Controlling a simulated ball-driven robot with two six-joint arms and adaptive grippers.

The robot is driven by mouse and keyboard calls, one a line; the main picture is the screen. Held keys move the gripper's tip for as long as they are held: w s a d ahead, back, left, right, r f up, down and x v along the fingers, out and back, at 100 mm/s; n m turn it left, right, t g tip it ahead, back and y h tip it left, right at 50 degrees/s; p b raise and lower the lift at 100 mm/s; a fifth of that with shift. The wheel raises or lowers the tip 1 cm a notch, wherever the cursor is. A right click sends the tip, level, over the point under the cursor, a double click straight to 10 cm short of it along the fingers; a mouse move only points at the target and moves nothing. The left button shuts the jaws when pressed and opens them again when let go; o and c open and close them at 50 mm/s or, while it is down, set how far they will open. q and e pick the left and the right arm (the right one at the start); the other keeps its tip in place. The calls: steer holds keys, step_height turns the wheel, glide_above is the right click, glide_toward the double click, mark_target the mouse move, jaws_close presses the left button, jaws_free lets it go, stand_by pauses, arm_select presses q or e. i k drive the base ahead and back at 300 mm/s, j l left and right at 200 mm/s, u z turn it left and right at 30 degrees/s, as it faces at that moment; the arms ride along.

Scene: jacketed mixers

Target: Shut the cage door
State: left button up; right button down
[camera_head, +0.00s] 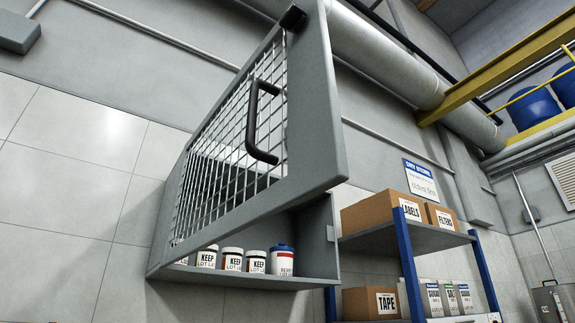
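The cage is a grey wall-mounted cabinet (323,236) in the middle of the head view. Its door (325,130) has a grey frame with wire mesh and stands open, swung out toward me. A dark bar handle (252,122) is fixed on the door's mesh side. The door hides much of the inside. Neither of my grippers shows in this view.
A shelf rack with blue posts (408,265) stands right of the cage, holding cardboard boxes (383,214) and several bottles. A large pipe (390,60) and a yellow beam (495,75) run overhead. The tiled wall left of the cage is clear.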

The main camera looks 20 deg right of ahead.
mark_target(316, 159)
steer(key=k+j+z, duration=0.25)
steer(key=j, duration=0.2)
steer(key=k+j+z, duration=0.25)
steer(key=j, duration=0.15)
steer(key=k+j+z, duration=0.2)
steer(key=j, duration=0.15)
